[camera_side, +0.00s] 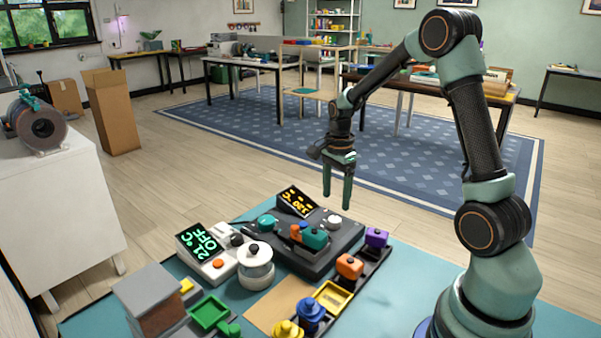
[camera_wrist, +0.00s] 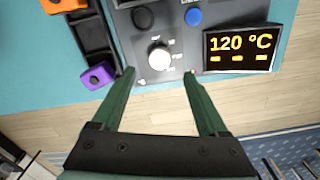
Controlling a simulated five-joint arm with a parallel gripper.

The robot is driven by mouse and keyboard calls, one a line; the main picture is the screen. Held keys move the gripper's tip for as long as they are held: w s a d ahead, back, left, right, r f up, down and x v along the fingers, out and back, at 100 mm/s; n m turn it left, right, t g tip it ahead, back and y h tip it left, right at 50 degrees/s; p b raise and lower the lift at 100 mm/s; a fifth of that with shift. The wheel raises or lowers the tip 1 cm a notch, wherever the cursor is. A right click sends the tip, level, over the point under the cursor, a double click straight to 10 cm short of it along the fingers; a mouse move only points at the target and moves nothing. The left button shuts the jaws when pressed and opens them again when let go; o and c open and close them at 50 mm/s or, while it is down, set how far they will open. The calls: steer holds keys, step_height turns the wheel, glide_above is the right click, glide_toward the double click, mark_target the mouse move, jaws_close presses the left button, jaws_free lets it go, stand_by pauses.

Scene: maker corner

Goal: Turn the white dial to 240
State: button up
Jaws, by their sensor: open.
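The white dial (camera_wrist: 160,56) sits on a dark grey panel with small marks around it, which are too small to read. In the side view the dial (camera_side: 334,221) is at the right of the dark station (camera_side: 300,262). The station's display (camera_wrist: 240,48) reads 120 °C in orange. My gripper (camera_wrist: 159,73) is open and empty. In the wrist view its fingertips are apart at the dial's lower left and lower right. In the side view my gripper (camera_side: 337,198) points down and hangs above the dial, not touching it.
A blue button (camera_wrist: 193,17) and a dark knob (camera_wrist: 143,18) are near the dial. A purple block (camera_side: 376,238) and an orange block (camera_side: 349,266) sit in a dark tray alongside. A white station (camera_side: 206,256) with a green display stands left.

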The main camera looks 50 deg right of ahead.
mark_target(334, 219)
step_height(334, 219, up, 6)
steer(key=shift+f, duration=0.15)
stand_by(0.3)
steer(key=s+a+r+n+t, duration=0.2)
steer(key=s+a+r+n, duration=0.2)
steer(key=a+n, duration=0.4)
steer(key=s+a+r+n+t, duration=0.3)
steer(key=a+n, duration=0.6)
steer(key=n, duration=0.4)
steer(key=shift+s+a+r+t, duration=0.3)
steer(key=shift+s+r, duration=0.6)
steer(key=shift+s, duration=0.35)
